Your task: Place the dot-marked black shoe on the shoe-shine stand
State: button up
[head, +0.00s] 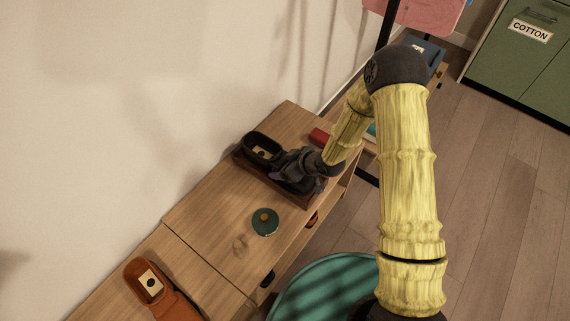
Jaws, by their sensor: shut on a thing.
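The black shoe (259,143) is on the wooden bench top, its open heel end to the left with a pale card bearing a dark dot inside. Its toe end is partly hidden by my gripper (288,168), which is shut on it from the right. Under the shoe is a brown tray-like base with a raised edge (302,201), which looks like the shoe-shine stand. The shoe is over this base; I cannot tell whether it rests fully on it or is held slightly above.
An orange-brown shoe (168,297) with a dotted card lies at the bottom left. A green round tin (265,222) with an orange top sits nearer on the bench. A red item (319,136) lies behind my gripper. A teal round surface (325,285) stands below the bench front.

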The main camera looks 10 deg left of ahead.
jog(key=shift+f, duration=0.15)
jog(key=o, duration=1.2)
jog(key=shift+c, duration=0.2)
jog(key=shift+d+r, duration=0.1)
jog(key=shift+r, duration=0.2)
jog(key=p+v, duration=0.3)
jog(key=v, duration=0.8)
jog(key=shift+s+d+r, duration=0.2)
jog(key=shift+d+r, duration=0.05)
